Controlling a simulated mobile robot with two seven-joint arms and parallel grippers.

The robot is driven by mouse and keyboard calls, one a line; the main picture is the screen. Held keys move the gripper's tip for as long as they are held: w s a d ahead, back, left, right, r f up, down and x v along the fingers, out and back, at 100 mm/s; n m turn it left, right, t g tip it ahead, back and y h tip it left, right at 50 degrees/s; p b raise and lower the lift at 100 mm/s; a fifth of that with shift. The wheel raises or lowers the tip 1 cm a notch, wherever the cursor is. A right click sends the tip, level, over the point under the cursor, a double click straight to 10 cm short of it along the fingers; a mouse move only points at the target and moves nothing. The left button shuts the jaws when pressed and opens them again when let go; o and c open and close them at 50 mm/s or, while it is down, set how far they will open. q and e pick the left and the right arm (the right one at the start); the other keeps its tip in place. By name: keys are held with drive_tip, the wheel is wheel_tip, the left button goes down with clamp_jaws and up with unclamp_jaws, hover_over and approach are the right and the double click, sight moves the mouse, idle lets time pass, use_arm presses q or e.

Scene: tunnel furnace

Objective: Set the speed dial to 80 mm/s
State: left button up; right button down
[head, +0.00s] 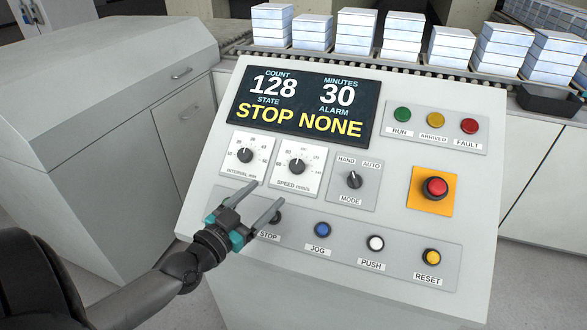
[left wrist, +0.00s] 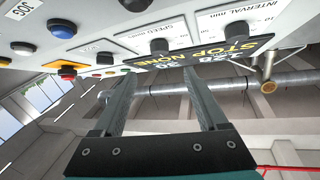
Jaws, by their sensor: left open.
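The speed dial (head: 297,165) is a black knob on a white scale plate on the sloping panel, right of the interval dial (head: 245,155). Its pointer looks roughly upward; the exact value is too small to read. It also shows, upside down, in the left wrist view (left wrist: 159,46). My left gripper (head: 268,192) is open and empty, its two grey fingers pointing up the panel just below the two dials. In the left wrist view its fingers (left wrist: 158,74) stand apart with nothing between them, and the speed dial is beyond the tips. My right gripper is not in view.
The display (head: 308,105) reads count 128, minutes 30, state STOP, alarm NONE. The mode switch (head: 354,180) and red emergency button (head: 435,187) are to the right. A lower row holds the stop, jog (head: 322,229), push and reset buttons; the gripper partly covers its left end.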

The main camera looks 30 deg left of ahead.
sight(294, 168)
use_arm(q)
drive_tip(key=w+b, duration=0.1)
drive_tip(key=w, duration=1.1)
drive_tip(key=shift+d, duration=0.15)
clamp_jaws()
idle(0.4)
